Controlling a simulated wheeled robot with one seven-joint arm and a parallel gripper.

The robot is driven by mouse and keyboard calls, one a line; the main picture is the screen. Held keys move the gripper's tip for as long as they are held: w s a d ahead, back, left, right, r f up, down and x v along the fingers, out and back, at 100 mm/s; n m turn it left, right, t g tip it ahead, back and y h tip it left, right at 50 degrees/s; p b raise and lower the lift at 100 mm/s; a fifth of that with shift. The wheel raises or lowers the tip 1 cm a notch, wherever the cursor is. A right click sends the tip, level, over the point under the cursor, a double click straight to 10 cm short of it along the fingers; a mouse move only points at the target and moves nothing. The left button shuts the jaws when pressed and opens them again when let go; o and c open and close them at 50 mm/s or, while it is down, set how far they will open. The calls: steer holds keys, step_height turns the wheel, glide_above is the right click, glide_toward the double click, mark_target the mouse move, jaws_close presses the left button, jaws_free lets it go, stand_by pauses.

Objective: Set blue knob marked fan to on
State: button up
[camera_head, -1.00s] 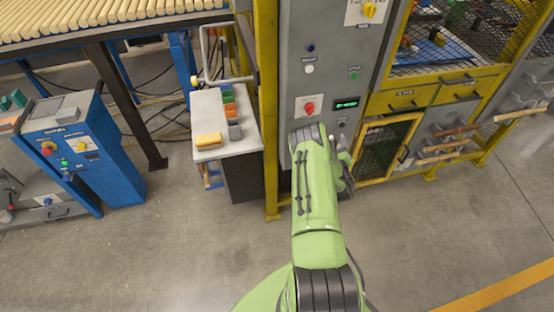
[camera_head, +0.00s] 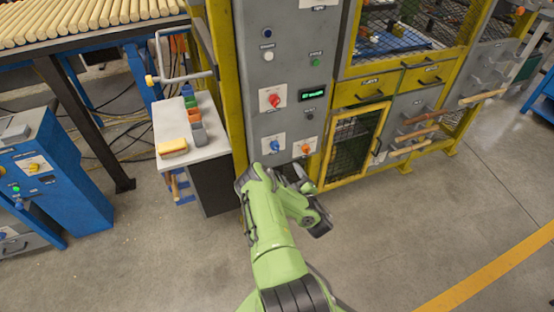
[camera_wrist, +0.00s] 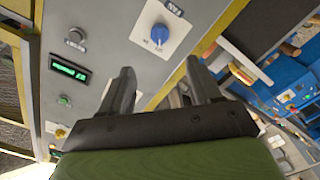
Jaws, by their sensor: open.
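A blue knob (camera_head: 275,145) sits on a white plate low on the grey control panel (camera_head: 258,70). It also shows in the wrist view (camera_wrist: 160,33), just beyond my fingertips. Neither finger appears to touch the knob. In the head view my arm hides the fingers.
A red knob (camera_head: 275,98), an orange knob (camera_head: 306,149), a green display (camera_head: 312,92) and several buttons share the panel. A yellow post (camera_head: 225,80) and a small table (camera_head: 203,140) stand left. A mesh door (camera_head: 352,147) is right. Floor in front is clear.

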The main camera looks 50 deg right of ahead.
mark_target(277, 149)
steer(key=b+x, duration=0.3)
steer(key=x, duration=1)
steer(key=shift+w+r, duration=0.1)
steer(key=c, duration=1)
steer(key=shift+c, duration=0.2)
steer(key=shift+m, duration=0.3)
steer(key=m+p, duration=0.2)
steer(key=shift+m, duration=0.4)
steer(key=m+p, duration=0.1)
steer(key=m, duration=0.1)
steer(key=shift+m+p, duration=0.3)
steer(key=m+p, duration=0.2)
steer(key=m, duration=0.3)
steer(key=shift+m, duration=0.4)
